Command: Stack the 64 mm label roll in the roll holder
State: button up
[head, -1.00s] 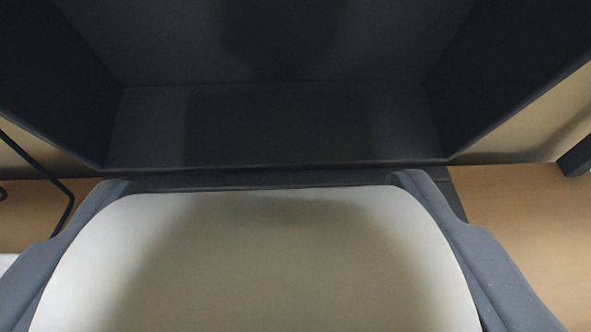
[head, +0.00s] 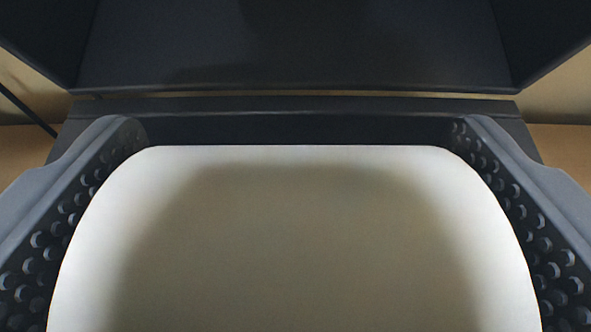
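The label roll (head: 300,240) is a large white, rounded shape filling the lower middle of the head view, partly in shadow. A dark flat piece (head: 300,106), which may be part of the roll holder, lies just beyond the roll and fingertips. What is under the roll is hidden. The roll's width cannot be read.
A large dark open box (head: 300,60) with side walls stands just beyond the dark piece, across the top of the view. A wooden surface (head: 570,150) shows at both sides. A thin black rod (head: 25,108) is at the left.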

jog(key=shift+r, duration=0.1)
jog(key=shift+s+r, duration=0.1)
jog(key=v, duration=1.2)
jog(key=s+r+t, duration=0.1)
jog(key=s+r, duration=0.3)
jog(key=r, duration=0.8)
jog(key=s+r, duration=0.4)
jog(key=r, duration=0.9)
jog(key=s+r, duration=1.5)
jog(key=s, duration=0.1)
jog(key=shift+a+r+t, duration=0.15)
jog(key=shift+r+t, duration=0.1)
jog(key=shift+t, duration=0.15)
